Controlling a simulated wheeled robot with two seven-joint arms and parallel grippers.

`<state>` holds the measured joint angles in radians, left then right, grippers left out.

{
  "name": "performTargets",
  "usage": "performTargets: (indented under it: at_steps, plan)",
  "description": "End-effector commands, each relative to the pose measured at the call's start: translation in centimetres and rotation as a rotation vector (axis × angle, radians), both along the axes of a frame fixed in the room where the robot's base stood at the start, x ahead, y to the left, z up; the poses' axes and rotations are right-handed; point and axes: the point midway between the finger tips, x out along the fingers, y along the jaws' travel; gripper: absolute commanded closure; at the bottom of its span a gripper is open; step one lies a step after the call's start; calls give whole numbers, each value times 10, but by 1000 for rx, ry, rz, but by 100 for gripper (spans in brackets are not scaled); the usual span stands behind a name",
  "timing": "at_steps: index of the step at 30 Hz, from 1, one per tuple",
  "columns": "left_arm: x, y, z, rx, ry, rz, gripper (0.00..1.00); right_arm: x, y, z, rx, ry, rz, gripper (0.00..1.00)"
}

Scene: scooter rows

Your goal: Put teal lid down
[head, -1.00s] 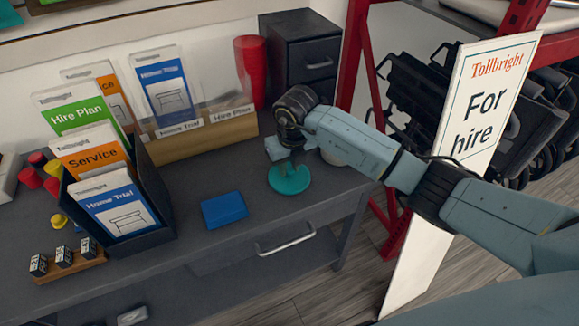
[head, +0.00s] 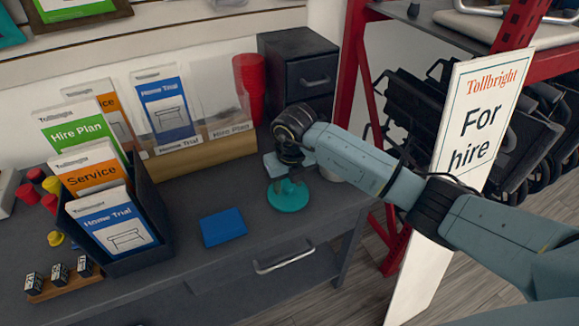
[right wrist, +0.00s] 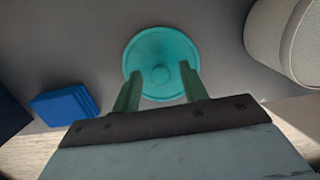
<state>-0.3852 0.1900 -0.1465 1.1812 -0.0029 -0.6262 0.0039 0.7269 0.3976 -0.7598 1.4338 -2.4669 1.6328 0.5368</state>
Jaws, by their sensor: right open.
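The teal lid (head: 288,197) lies flat on the dark grey counter, near its right end. It is round with a small knob in the middle, which shows in the right wrist view (right wrist: 160,74). My right gripper (head: 287,181) is just above the lid. In the right wrist view its two fingers (right wrist: 158,90) are spread apart on either side of the knob, with nothing held between them. In the head view the gripper body hides the far part of the lid. My left gripper is not in view.
A blue box (head: 223,227) lies left of the lid. A pale round container (right wrist: 288,40) stands right of it. Brochure holders (head: 112,222), a red cup stack (head: 250,88) and a black drawer unit (head: 300,68) stand around. A For hire sign (head: 462,150) stands right.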

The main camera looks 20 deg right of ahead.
Motion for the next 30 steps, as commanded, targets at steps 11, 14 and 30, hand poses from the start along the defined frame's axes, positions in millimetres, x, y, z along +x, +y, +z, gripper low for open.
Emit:
performTargets:
  at_steps: [11,14,30]
  plan:
    - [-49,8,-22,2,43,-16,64,-10,-1,80,0,-5,2,57]
    - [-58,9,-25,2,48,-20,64,-13,-2,97,-1,-4,1,57]
    - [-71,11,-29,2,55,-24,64,-17,-2,117,0,-1,0,57]
